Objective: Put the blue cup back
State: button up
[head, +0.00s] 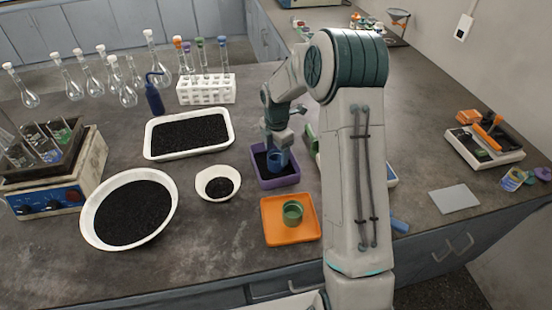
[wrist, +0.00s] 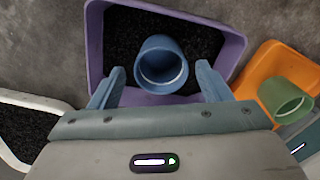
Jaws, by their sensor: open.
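The blue cup (wrist: 161,65) sits in the purple tray (wrist: 95,50) on or in dark granules, its open mouth facing the wrist camera. In the head view the cup (head: 275,160) is partly hidden by my gripper, inside the purple tray (head: 277,183). My gripper (wrist: 160,84) is open, with one finger on either side of the cup and visible gaps between fingers and cup in the wrist view. A green cup (head: 292,212) stands on the orange tray (head: 272,235), just in front of the purple tray.
A small white bowl (head: 204,189) and a white tray (head: 228,137), both with dark granules, stand left of the purple tray. A large white bowl (head: 88,224) is farther left. A white rack (head: 207,90) and blue bottle (head: 154,100) stand behind. My arm hides the counter to the right.

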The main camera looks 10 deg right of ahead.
notch_tip(320, 180, up, 8)
jog(key=f, duration=0.1)
jog(key=s+r+m+t, duration=0.1)
jog(key=s+r+m, duration=0.9)
jog(key=s, duration=0.3)
jog(key=s+m+t, duration=0.2)
jog(key=s+m, duration=1)
jog(key=s, duration=0.5)
jog(key=shift+r, duration=0.35)
jog(key=shift+a, duration=0.1)
